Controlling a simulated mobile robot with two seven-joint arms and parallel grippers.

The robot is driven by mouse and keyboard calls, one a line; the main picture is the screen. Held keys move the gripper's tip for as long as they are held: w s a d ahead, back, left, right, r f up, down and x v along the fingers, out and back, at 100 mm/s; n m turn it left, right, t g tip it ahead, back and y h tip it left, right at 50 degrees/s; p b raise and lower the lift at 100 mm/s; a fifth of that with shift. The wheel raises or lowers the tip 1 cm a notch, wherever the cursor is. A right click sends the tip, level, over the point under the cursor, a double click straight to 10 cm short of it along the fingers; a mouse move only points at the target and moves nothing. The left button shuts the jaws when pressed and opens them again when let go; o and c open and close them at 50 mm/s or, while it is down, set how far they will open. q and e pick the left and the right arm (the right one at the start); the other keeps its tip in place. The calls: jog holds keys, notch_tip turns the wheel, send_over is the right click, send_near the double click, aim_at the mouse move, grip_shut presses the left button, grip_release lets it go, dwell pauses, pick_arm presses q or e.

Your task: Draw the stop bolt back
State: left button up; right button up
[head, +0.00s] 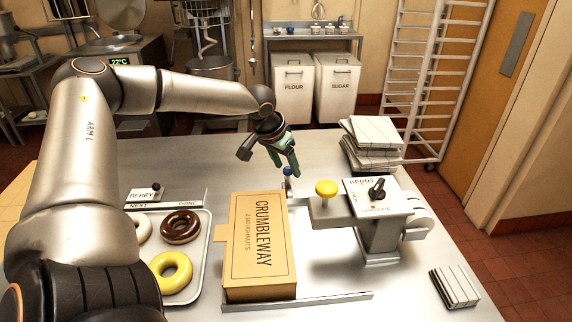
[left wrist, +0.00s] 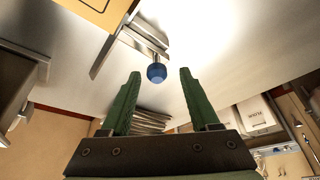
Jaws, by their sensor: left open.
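The stop bolt shows a round blue knob (head: 287,171) at the back right of the doughnut box, at the end of a metal rail. In the left wrist view the blue knob (left wrist: 156,72) sits on a short metal stem, ahead of and between the fingertips. My left gripper (head: 287,172) has green fingers and is open above the knob; the wrist view also shows its fingers (left wrist: 157,75) apart with nothing between them. I cannot tell the exact gap to the knob. My right gripper is not in view.
A closed Crumbleway box (head: 260,245) stands in front of the knob. A tray (head: 205,262) holds doughnuts at left. Stacked flat boxes (head: 370,145) stand behind.

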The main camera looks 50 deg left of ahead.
pick_arm(q)
jog(key=v, duration=1.2)
jog(key=shift+r+p, duration=0.25)
jog(key=shift+p, duration=0.2)
jog(key=shift+s, duration=0.1)
